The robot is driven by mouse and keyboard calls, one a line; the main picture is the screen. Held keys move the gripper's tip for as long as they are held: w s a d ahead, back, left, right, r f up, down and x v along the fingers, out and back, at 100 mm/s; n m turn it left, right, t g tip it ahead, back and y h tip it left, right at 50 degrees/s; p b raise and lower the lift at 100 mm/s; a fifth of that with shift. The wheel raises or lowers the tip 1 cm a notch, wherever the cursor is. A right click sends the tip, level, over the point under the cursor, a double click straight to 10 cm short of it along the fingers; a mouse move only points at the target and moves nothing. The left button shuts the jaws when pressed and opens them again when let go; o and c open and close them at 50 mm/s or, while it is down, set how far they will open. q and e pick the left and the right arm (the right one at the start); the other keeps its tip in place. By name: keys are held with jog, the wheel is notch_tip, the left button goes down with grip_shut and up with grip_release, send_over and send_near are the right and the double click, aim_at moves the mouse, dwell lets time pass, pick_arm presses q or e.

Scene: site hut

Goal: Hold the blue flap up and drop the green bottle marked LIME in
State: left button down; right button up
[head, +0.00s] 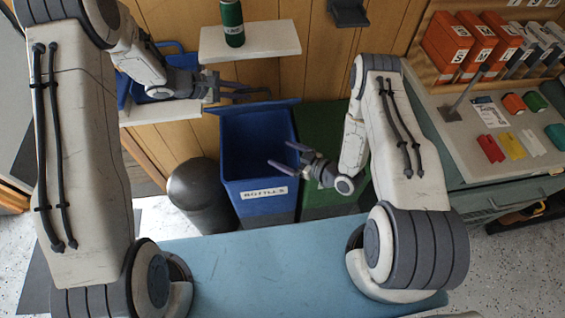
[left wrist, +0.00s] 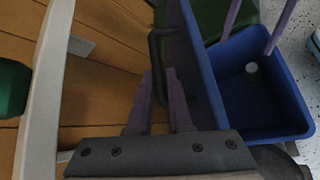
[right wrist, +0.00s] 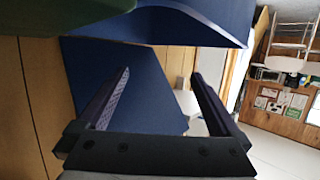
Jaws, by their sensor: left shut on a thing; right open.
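The blue bin (head: 258,160) is labelled BOTTLES, and its blue flap (head: 255,106) stands raised at the back. My left gripper (head: 264,93) is behind the flap. In the left wrist view it is shut on the dark handle (left wrist: 157,50) of the flap (left wrist: 192,70). The green bottle (head: 232,22) stands upright on a white shelf (head: 270,40), above the bin; its label is too small to read surely. The bottle shows partly in the left wrist view (left wrist: 12,88). My right gripper (head: 282,156) is open and empty over the bin's mouth.
A green bin (head: 325,125) stands right of the blue one and a dark round-topped bin (head: 197,185) left. A bench (head: 500,170) with coloured items is at the right; a blue surface (head: 290,265) is in front.

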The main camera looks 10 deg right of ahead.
jog(key=f+v, duration=0.2)
jog(key=v, duration=1.2)
jog(key=shift+s+d, duration=0.2)
jog(key=shift+s, duration=0.05)
pick_arm(q)
jog(key=s+f+m+t+h, duration=0.1)
jog(key=s+f+m+t, duration=0.2)
jog(key=s+f, duration=0.3)
jog(key=s+f+m+t+h, duration=0.1)
jog(key=s+f+m+t, duration=0.2)
jog(key=f, duration=1)
jog(key=shift+s, duration=1.9)
pick_arm(e)
jog(key=s+a+r, duration=0.2)
jog(key=a+r, duration=0.3)
jog(key=shift+s+r, duration=0.2)
